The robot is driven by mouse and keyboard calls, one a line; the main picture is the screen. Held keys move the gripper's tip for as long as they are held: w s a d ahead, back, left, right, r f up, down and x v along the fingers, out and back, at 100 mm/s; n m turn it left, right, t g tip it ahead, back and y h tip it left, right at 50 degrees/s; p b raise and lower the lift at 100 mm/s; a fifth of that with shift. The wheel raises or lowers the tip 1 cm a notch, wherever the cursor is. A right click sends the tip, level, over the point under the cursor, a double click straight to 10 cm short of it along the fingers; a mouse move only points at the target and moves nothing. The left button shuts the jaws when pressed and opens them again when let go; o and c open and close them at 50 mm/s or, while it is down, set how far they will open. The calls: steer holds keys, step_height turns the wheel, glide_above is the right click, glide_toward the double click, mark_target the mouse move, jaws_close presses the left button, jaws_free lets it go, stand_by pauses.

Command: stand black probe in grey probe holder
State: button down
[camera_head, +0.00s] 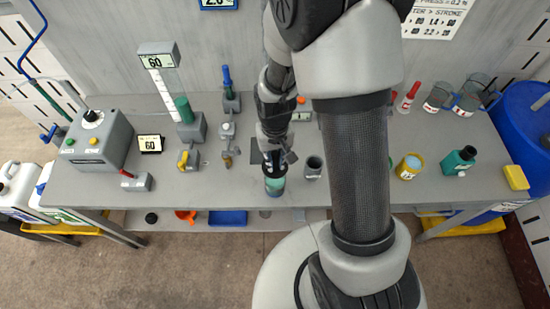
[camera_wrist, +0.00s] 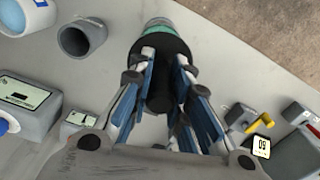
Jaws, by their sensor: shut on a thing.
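My gripper (camera_head: 274,163) is shut on the black probe (camera_wrist: 160,92), whose dark body shows between the blue-padded fingers in the wrist view (camera_wrist: 162,85). The probe's far end is at or in a cup with teal contents (camera_head: 274,187), also at the top of the wrist view (camera_wrist: 162,24); how deep it goes is hidden. The grey probe holder (camera_head: 313,168), an upright open cylinder, stands on the table just right of the gripper in the head view. In the wrist view the holder (camera_wrist: 82,38) is on the left, its opening apparently empty and apart from the probe.
Grey valve blocks with a yellow handle (camera_head: 187,160) and a blue handle (camera_head: 228,80) stand left. A yellow cup (camera_head: 408,167) and a teal bottle (camera_head: 459,160) stand right. The table's front edge (camera_head: 330,203) is close to the cup.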

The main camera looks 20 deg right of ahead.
mark_target(275, 153)
steer(key=shift+r+p, duration=1.15)
steer(key=shift+r, duration=0.55)
